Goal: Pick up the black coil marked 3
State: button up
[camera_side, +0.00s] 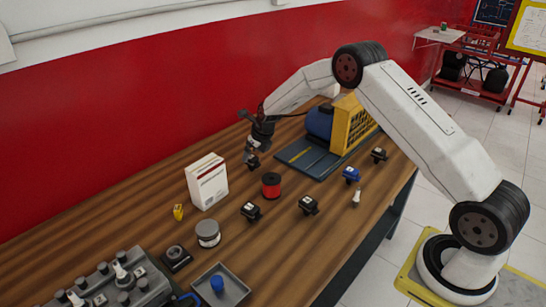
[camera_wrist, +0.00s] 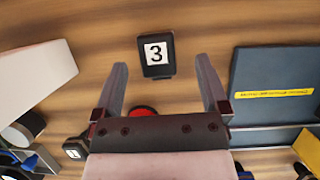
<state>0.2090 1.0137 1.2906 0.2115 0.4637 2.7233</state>
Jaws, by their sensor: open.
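The black coil marked 3 (camera_wrist: 157,70) lies on the wooden table with its white number label facing up in the wrist view. It shows between the two fingertips, just past their ends, and nothing is gripped. My gripper (camera_wrist: 161,68) is open, with one finger on each side of the coil in the picture. In the side view my gripper (camera_side: 257,140) is above a small black coil (camera_side: 253,161) at the far part of the table, and partly hides it. The exact gap between fingers and coil is hard to tell.
A white box (camera_side: 207,182) stands to the left and a red spool (camera_side: 271,186) nearer the camera. A dark flat mat (camera_side: 300,155) and a yellow-and-blue machine (camera_side: 352,124) are to the right. Other black coils (camera_side: 308,204) and a blue coil (camera_side: 351,174) lie in front.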

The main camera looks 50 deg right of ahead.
aim_at(252, 157)
jog(key=shift+f, duration=0.1)
jog(key=shift+x, duration=2.45)
jog(key=shift+a, duration=0.1)
grip_shut()
